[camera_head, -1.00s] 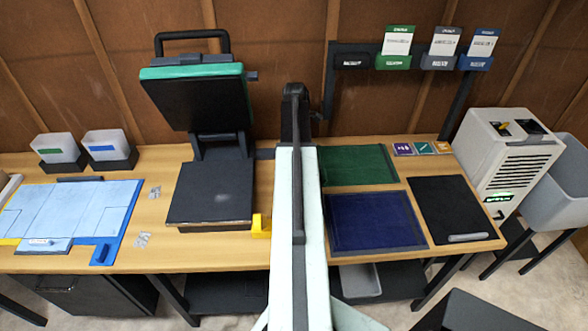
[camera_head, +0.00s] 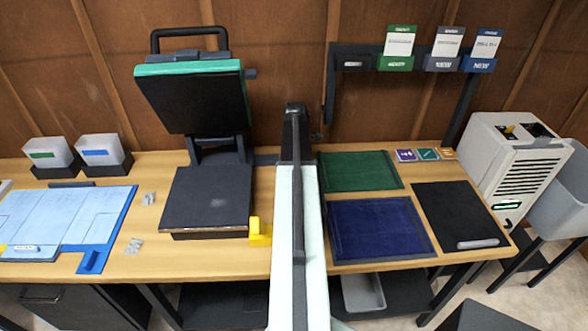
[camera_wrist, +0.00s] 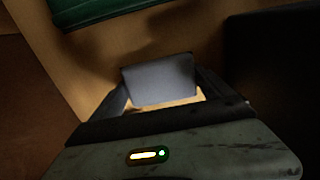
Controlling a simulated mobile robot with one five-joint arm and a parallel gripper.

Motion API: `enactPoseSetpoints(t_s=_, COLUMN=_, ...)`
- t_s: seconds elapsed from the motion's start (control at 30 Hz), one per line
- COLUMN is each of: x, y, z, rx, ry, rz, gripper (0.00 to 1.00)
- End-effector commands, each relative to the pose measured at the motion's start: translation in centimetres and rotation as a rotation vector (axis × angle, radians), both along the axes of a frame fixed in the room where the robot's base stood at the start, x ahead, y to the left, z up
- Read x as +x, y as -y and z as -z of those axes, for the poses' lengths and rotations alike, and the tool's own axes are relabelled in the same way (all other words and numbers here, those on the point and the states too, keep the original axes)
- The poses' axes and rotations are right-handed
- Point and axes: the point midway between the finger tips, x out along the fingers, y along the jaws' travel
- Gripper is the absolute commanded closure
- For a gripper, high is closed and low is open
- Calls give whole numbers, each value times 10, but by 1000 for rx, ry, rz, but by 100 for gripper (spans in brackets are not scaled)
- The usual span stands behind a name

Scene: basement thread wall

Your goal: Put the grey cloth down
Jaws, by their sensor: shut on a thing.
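My gripper (camera_wrist: 165,95) shows in the wrist view with its dark fingers on either side of a flat grey piece, which I take to be the grey cloth (camera_wrist: 160,80). The gripper is shut on it. Light wood shows just below the grey piece, and I cannot tell whether the cloth touches the surface. In the head view my own upright arm stands in the middle; the gripper and the cloth cannot be made out there.
A green mat (camera_head: 360,171), blue mat (camera_head: 380,228) and black mat (camera_head: 460,212) lie on the wooden table right of my arm. A heat press (camera_head: 208,200) stands left, beside a light-blue board (camera_head: 65,220). A white machine (camera_head: 515,170) and grey bin (camera_head: 560,200) are far right.

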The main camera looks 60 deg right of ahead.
Motion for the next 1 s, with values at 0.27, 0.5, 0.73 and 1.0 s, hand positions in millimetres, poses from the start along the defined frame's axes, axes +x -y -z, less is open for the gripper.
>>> enactPoseSetpoints(t_s=0.27, x=2, y=-1, z=7, rx=10, ry=-11, rz=-1, gripper=0)
enactPoseSetpoints(t_s=0.5, x=4, y=-1, z=3, rx=10, ry=-11, rz=-2, gripper=0)
enactPoseSetpoints(t_s=0.73, x=3, y=-1, z=-31, rx=9, ry=-9, rz=-2, gripper=0)
enactPoseSetpoints(t_s=1.0, x=-1, y=-6, z=-80, rx=4, ry=-3, rz=-1, gripper=0)
